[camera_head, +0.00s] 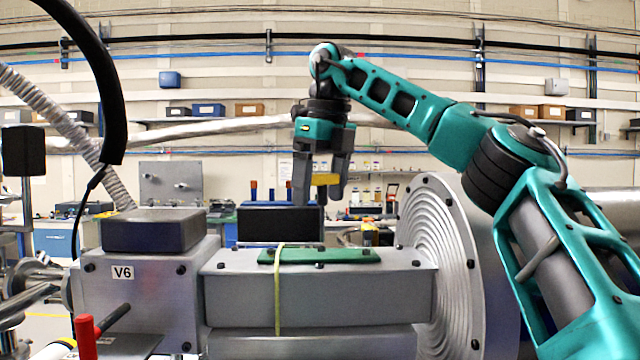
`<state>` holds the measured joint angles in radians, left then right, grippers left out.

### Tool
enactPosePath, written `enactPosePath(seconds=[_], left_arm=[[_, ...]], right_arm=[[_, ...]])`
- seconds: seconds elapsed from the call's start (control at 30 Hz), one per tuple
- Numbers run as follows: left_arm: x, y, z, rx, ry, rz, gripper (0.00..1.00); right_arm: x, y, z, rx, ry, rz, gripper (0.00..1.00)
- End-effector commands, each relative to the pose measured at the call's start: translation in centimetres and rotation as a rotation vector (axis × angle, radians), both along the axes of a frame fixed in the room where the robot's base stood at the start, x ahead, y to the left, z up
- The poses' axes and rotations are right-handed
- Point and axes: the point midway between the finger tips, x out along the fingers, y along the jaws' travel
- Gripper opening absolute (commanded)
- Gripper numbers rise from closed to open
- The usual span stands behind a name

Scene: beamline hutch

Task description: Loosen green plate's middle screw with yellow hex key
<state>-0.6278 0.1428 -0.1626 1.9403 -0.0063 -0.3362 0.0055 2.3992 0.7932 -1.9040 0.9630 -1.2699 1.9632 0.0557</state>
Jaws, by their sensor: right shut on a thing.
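The green plate (330,257) lies flat on top of the long grey housing, with small dark screws along it. Its middle screw is too small to make out clearly. My right gripper (321,184) points down above the plate, clearly apart from it. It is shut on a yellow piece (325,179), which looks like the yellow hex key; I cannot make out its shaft. My left gripper is not in view.
A yellowish strap (278,305) runs over the grey housing (370,295) at the plate's left part. A block labelled V6 (150,275) stands left, a ribbed round flange (450,260) right. A black box (280,226) shows behind the plate. A red post (85,338) stands front left.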

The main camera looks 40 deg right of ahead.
Motion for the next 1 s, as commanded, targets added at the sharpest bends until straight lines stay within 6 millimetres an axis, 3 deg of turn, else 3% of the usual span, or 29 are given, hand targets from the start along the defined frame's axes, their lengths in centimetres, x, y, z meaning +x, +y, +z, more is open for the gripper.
enactPosePath(seconds=[0.2,0.53,0.8,1.0], left_arm=[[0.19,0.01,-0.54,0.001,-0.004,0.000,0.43],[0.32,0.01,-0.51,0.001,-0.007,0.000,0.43],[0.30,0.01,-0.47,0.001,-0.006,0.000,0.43],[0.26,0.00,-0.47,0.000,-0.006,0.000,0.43]], right_arm=[[0.02,-0.05,-0.07,0.000,0.000,-0.194,0.31],[0.02,-0.05,-0.04,0.000,0.001,-0.228,0.31],[-0.03,-0.12,0.11,0.000,0.000,-0.502,0.31],[-0.05,-0.16,0.01,0.000,0.000,-0.560,0.31]])
